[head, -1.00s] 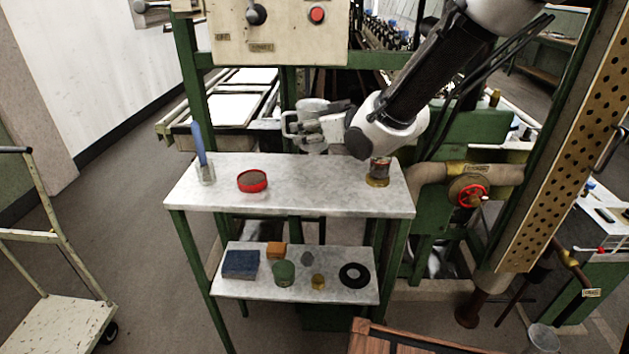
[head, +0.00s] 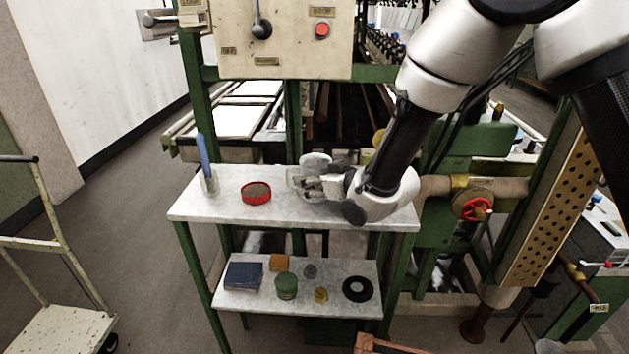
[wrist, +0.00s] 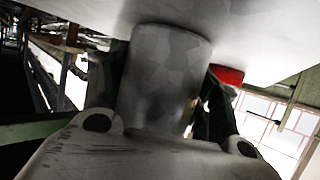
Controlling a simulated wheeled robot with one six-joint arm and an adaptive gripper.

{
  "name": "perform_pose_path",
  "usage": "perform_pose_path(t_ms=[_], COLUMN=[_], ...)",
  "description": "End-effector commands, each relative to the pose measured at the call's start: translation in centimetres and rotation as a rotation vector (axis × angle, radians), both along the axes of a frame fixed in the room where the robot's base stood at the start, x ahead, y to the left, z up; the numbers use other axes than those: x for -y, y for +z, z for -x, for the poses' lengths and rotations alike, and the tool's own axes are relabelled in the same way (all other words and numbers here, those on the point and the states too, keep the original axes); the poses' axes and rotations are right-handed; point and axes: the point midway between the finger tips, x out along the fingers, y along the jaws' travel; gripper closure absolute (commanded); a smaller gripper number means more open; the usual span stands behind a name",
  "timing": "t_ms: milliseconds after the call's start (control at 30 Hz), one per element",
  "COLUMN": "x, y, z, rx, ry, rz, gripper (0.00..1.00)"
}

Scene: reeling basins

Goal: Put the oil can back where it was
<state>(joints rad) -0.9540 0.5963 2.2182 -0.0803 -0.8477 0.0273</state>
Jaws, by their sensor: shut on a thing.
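The oil can, a dull grey metal cylinder (wrist: 162,75), fills the middle of the wrist view between the two fingers of my gripper (wrist: 163,105). In the head view my gripper (head: 308,180) is shut on the can (head: 316,162), low over the middle of the upper grey shelf top (head: 225,210). The can's end meets the pale surface in the wrist view; I cannot tell whether it touches. My fingers and wrist hide much of the can in the head view.
A red round dish (head: 256,192) sits left of my gripper, with a blue-handled tool in a cup (head: 209,183) farther left. The lower shelf (head: 250,303) holds a blue box, a green tin and several small things. A control box (head: 285,40) is behind.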

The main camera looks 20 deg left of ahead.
Motion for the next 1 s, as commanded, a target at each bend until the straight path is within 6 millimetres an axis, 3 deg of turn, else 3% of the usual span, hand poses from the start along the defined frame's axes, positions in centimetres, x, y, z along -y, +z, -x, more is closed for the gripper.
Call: perform_pose_path(t_ms=[233, 267, 367, 767, 1000], x=[0.0, 0.0, 0.0, 0.0, 3.4], y=[-0.2, -0.3, -0.2, 0.2, 1.8], z=[0.0, 0.0, 0.0, 0.0, 2.1], rx=[0.001, 0.000, 0.000, 0.001, 0.000], ry=[0.000, 0.000, 0.000, 0.000, 0.000], rz=[-0.001, 0.000, 0.000, -0.001, 0.000], gripper=[0.72, 0.35, 0.17, 0.17, 0.17])
